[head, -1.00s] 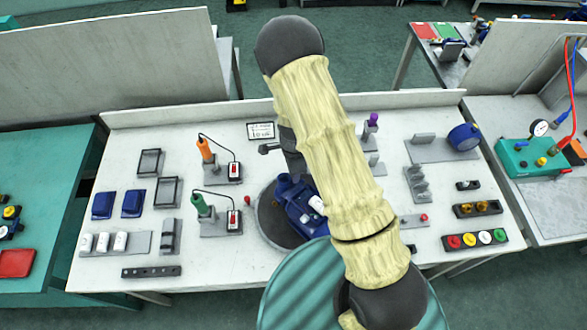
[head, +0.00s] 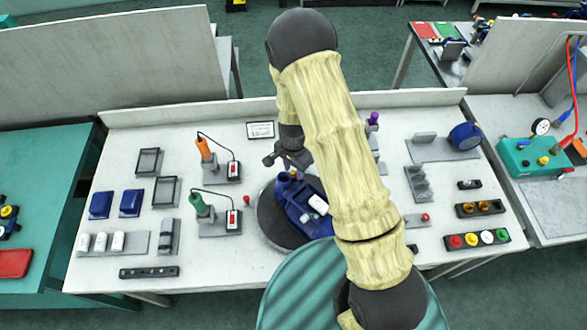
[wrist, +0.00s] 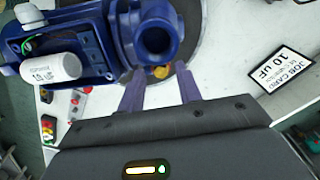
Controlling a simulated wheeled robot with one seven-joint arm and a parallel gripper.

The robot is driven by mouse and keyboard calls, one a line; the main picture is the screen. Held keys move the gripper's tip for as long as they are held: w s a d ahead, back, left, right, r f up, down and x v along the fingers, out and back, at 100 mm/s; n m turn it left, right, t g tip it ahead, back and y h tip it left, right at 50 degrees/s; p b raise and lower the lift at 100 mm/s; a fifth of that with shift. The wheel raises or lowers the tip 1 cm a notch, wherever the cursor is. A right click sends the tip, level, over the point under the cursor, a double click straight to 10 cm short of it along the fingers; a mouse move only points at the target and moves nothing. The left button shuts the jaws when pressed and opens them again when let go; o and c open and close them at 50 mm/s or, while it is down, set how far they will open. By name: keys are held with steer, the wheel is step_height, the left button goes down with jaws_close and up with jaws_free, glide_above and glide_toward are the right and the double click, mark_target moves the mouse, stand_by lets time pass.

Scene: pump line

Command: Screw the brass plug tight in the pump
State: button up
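The blue pump (head: 300,207) sits on the dark round turntable (head: 268,222) in the middle of the bench. In the wrist view the pump (wrist: 95,25) fills the upper left, with a white capacitor (wrist: 50,68) in its open box and a round port (wrist: 158,38) facing me. The brass plug (wrist: 160,72) shows just below that port, partly hidden by it; how far it is screwed in cannot be seen. My gripper (wrist: 160,92) has its two purple fingers apart, with a gap between them and the plug just beyond the tips. In the head view my gripper (head: 284,158) is behind the pump.
A job card (wrist: 283,68) marked 10 uF stands at the back. Orange (head: 204,149) and green (head: 200,207) handled tools stand left of the turntable. A tray with brass-coloured parts (head: 480,208) and a tray of coloured caps (head: 476,240) lie right.

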steer(key=n, duration=0.3)
steer(key=shift+n+b, duration=0.3)
steer(key=shift+n, duration=0.6)
steer(key=shift+n+b, duration=0.3)
steer(key=shift+n, duration=0.8)
steer(key=shift+a, duration=0.1)
jaws_close()
steer(key=shift+m, duration=1.8)
